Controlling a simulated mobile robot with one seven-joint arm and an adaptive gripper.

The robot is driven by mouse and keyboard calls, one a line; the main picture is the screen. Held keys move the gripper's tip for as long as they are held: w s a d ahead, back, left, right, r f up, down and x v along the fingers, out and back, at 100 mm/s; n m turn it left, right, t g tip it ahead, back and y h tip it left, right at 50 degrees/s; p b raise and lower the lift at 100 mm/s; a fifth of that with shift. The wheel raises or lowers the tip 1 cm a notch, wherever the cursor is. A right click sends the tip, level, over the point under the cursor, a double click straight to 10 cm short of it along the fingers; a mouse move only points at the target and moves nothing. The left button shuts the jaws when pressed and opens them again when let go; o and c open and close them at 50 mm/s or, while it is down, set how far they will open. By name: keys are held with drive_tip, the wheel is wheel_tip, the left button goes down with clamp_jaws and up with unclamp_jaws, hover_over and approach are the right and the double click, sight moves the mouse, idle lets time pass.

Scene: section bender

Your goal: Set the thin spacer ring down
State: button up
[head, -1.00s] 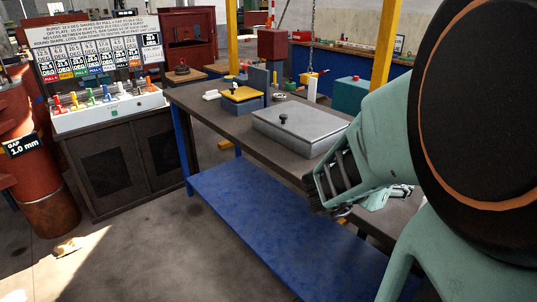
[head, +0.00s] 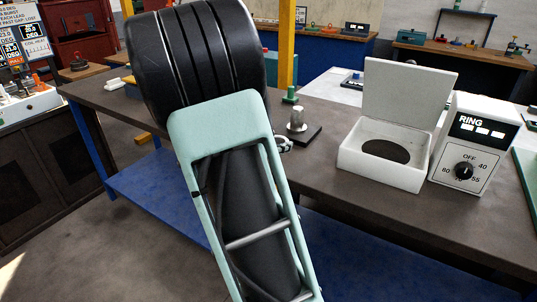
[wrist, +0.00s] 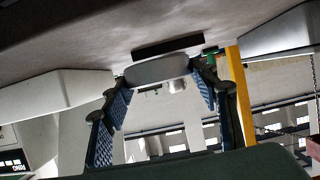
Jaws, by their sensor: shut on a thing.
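My gripper (wrist: 160,88) is closed on a flat grey piece with rounded ends, which appears to be the thin spacer ring (wrist: 157,68). It spans between the two blue-padded fingertips in the wrist view, where the scene appears upside down. In the head view my arm hides most of the gripper (head: 283,143); only its tip shows, left of the metal post. The short metal post (head: 297,119) stands on a dark square base (head: 303,136) on the bench. The post also shows beyond the ring in the wrist view (wrist: 177,86). I cannot tell the height of the ring above the bench.
A white box (head: 378,176) with raised lid and round dark opening stands right of the post. Beside it is a RING dial unit (head: 470,150). A green-based piece (head: 291,95) stands behind the post. The bench (head: 440,225) is clear along its front edge.

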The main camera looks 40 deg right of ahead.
drive_tip(key=shift+w+f, duration=0.3)
drive_tip(key=shift+f, duration=0.05)
drive_tip(key=shift+f+b, duration=0.6)
drive_tip(key=shift+f, duration=0.9)
drive_tip(key=shift+f, duration=0.2)
drive_tip(key=o, duration=1.3)
drive_tip(key=shift+c, duration=0.2)
drive_tip(key=shift+r, duration=0.1)
